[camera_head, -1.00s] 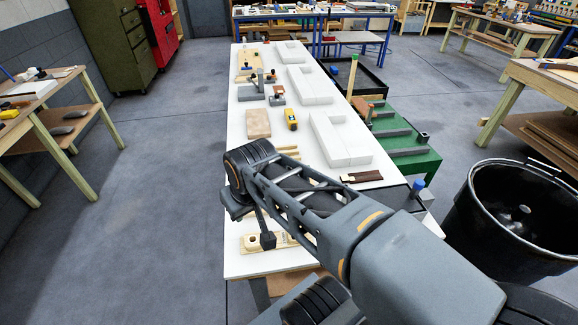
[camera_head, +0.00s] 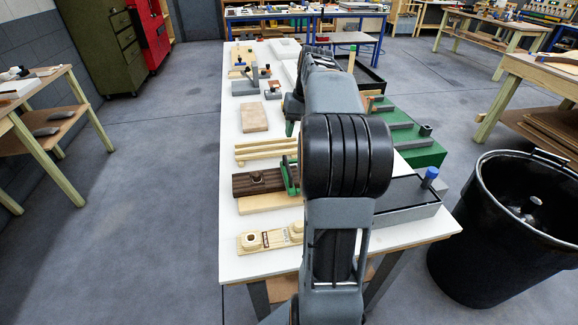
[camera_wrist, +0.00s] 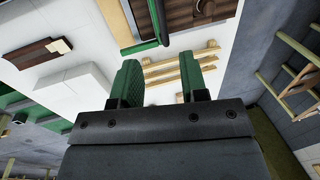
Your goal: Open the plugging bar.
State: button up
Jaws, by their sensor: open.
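A green bar (camera_head: 289,176) stands across the right end of a dark brown ribbed block (camera_head: 255,182) on the white table; I take it for the plugging bar, but cannot be sure. My arm hides what lies just right of it. In the wrist view the green bar (camera_wrist: 160,24) is at the top edge, beside the ribbed block (camera_wrist: 205,12), and is cut off by the frame. My gripper (camera_wrist: 160,74) has green fingers, spread apart with nothing between them. It is apart from the bar, above the table; in the head view it is mostly hidden behind my arm.
Pale wooden strips (camera_head: 265,150) lie behind the block, and a pale board with knobs (camera_head: 265,240) in front. A grey-edged tray with a blue knob (camera_head: 430,177) is at the right. A black bin (camera_head: 510,220) stands beside the table (camera_head: 240,265).

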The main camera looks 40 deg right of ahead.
aim_at(288, 167)
jog(key=f, duration=0.4)
jog(key=a+f, duration=0.1)
jog(key=f, duration=0.2)
jog(key=w+a+f+b, duration=0.1)
jog(key=f, duration=0.3)
jog(key=shift+a+f, duration=0.1)
jog(key=shift+f, duration=0.2)
jog(key=shift+c, duration=0.2)
grip_shut()
